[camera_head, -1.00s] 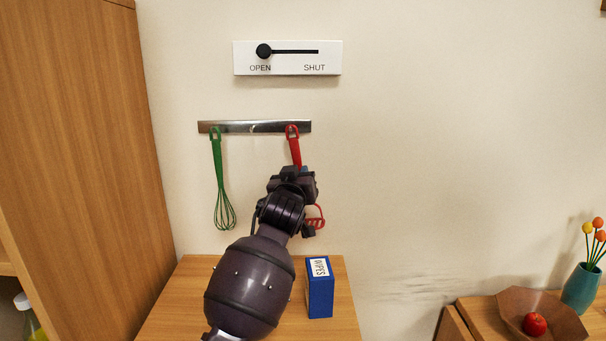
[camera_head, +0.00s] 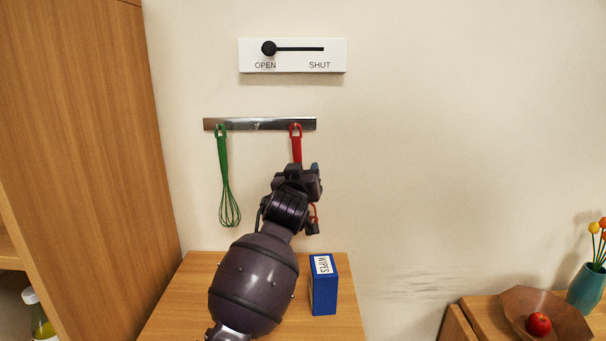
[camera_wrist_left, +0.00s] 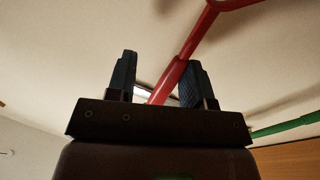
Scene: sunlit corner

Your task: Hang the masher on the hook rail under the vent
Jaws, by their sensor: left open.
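The red masher (camera_head: 297,150) hangs by its handle loop at the right end of the metal hook rail (camera_head: 260,124), its handle nearly upright. Its head is mostly hidden behind my left gripper (camera_head: 300,174); a bit of red shows beside it. In the left wrist view, the masher's red handle (camera_wrist_left: 197,45) runs between the spread fingers of my left gripper (camera_wrist_left: 162,65), which is open around it. The white vent panel (camera_head: 292,56) above the rail has a black knob at OPEN. My right gripper is not in view.
A green whisk (camera_head: 223,165) hangs at the rail's left end. A blue wipes box (camera_head: 323,287) stands on the wooden top (camera_head: 195,285) below. A tall wooden cabinet (camera_head: 80,130) rises at left. The wall right of the rail is clear.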

